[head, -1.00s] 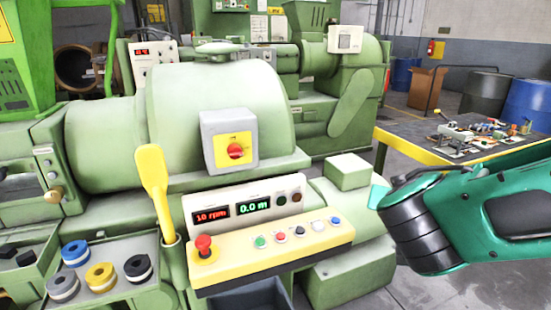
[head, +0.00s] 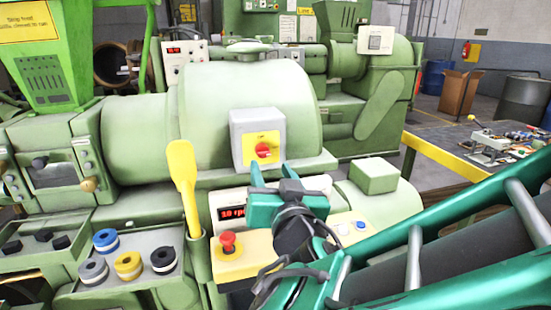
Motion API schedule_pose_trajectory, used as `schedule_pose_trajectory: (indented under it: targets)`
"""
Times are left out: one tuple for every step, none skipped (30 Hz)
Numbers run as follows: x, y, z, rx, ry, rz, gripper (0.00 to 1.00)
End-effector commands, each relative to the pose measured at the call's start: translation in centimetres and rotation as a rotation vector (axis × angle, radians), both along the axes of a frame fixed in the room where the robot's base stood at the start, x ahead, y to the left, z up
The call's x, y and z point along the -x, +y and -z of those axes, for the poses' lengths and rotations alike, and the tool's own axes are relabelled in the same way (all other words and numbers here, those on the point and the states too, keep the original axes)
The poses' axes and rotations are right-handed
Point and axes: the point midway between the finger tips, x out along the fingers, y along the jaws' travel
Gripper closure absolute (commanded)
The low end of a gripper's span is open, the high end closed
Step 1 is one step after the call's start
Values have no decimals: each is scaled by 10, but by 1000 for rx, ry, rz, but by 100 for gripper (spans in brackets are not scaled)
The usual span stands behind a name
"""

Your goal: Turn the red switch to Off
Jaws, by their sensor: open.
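The red switch (head: 263,150) is a red rotary knob on a yellow plate, on the front of a grey box (head: 240,127) fixed to the green extruder housing. My gripper (head: 268,172) is in front of the machine, just below the switch box. Its two teal fingers point up towards the knob, spread apart, with nothing seen between them. I cannot tell whether they touch the box. The knob is in plain view above the fingers; its exact setting is too small to read.
My arm covers much of the yellow button panel (head: 245,262) and part of the display. A red mushroom button (head: 228,241) and a yellow scoop (head: 184,180) stand left of my gripper. Tape rolls (head: 128,264) lie on a tray at lower left. A cluttered table (head: 440,152) is at right.

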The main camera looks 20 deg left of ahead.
Motion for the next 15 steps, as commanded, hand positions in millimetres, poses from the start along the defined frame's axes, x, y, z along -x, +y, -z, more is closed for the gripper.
schedule_pose_trajectory:
  targets:
    - [-9,4,0,-2,0,2,56]
    - [-14,7,0,-1,0,3,56]
    - [-21,10,0,-1,0,3,56]
    - [-25,13,0,-1,0,3,56]
    - [-30,15,0,-1,0,3,56]
    - [-36,19,0,-1,0,3,56]
    - [-40,21,0,-1,0,3,56]
    - [-44,23,0,-1,0,2,56]
    - [-48,25,0,0,0,3,56]
    - [-51,27,0,-1,1,2,56]
    - [-54,29,0,-1,1,2,56]
    - [-58,31,0,0,0,2,56]
    - [-60,32,0,-1,1,2,56]
    - [-62,33,0,-1,1,2,56]
    - [-64,34,0,-1,0,2,56]
